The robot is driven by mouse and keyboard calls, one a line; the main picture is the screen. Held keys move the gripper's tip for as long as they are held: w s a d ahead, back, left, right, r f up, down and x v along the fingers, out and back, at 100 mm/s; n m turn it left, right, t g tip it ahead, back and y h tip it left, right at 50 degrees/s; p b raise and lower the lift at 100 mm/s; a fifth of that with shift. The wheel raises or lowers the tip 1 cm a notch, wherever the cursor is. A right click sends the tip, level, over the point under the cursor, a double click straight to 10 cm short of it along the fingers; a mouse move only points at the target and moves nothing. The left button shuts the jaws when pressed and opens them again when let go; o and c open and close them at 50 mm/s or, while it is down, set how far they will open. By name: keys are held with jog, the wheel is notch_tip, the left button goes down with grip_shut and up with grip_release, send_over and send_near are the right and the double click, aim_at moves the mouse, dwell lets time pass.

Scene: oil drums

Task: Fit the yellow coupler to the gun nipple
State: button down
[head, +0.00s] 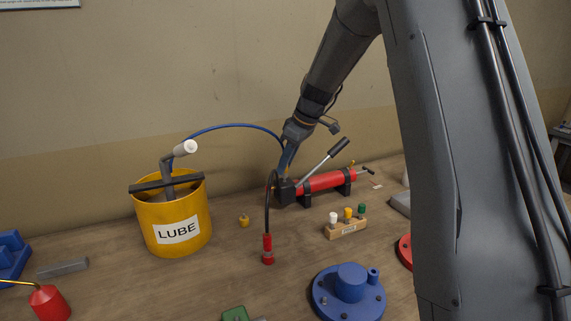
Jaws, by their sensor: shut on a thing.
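The blue hose (235,126) rises from the pump on the yellow LUBE drum (180,232) and arcs right to my gripper (285,172). My gripper points down and is shut on the end of this hose, close to the gun's black head. The yellow coupler at the hose end cannot be made out clearly. The red grease gun (326,182) lies in black cradles with its lever raised. The gun nipple cannot be picked out with certainty, and I cannot tell whether the coupler touches it.
A black hose with a red end (267,250) hangs from the gun's head. A small yellow piece (244,221) sits on the bench. A wooden block (346,229) with white, yellow and green caps and a blue flanged part (348,291) stand in front. My arm covers the right side.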

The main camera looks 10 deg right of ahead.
jog(key=shift+f+b, duration=0.55)
jog(key=shift+f, duration=0.3)
jog(key=c, duration=1.6)
grip_release()
jog(key=shift+o, duration=0.2)
jog(key=b+v, duration=0.2)
jog(key=v, duration=0.6)
